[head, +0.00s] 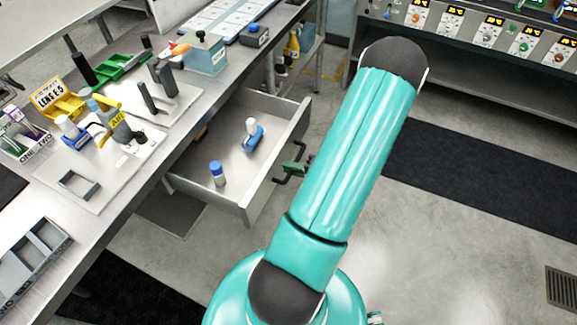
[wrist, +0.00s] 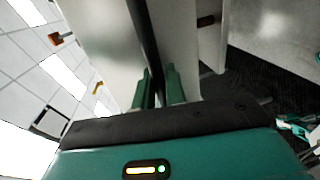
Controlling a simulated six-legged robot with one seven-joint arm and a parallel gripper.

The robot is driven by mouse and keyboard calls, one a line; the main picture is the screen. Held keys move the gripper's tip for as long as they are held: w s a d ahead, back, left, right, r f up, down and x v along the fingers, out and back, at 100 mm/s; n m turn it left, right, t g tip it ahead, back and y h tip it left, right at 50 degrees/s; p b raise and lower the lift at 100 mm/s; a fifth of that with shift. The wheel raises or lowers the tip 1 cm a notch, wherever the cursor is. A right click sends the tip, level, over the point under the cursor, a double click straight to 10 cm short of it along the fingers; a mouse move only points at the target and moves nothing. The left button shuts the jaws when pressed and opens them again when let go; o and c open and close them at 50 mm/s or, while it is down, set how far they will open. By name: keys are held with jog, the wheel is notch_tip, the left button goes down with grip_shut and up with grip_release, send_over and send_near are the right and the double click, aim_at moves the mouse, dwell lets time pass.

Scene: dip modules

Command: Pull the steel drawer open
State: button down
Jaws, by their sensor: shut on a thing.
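The steel drawer (head: 207,197) stands pulled out from under the workbench, its inside open to view in the head view. Its black bar handle (head: 281,180) is on the front panel. My gripper (head: 293,167) is at the handle, and its green fingers show partly beside my arm. In the wrist view my gripper (wrist: 157,88) has its fingers on both sides of the black handle bar (wrist: 146,40), shut on it. The drawer's pale front shows close behind the bar.
A blue-capped white bottle (head: 217,173) and a blue and white item (head: 253,134) are in the drawer. The workbench (head: 105,225) above holds trays, holders and tools. Open floor (head: 365,235) lies to the right, with a dark mat (head: 480,185).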

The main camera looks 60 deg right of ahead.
jog(key=shift+d+r, duration=0.1)
jog(key=shift+d, duration=0.05)
jog(key=c, duration=1.6)
grip_release()
jog(key=shift+o, duration=0.3)
jog(key=shift+s, duration=0.1)
jog(key=v, duration=1.3)
jog(key=shift+s, duration=0.35)
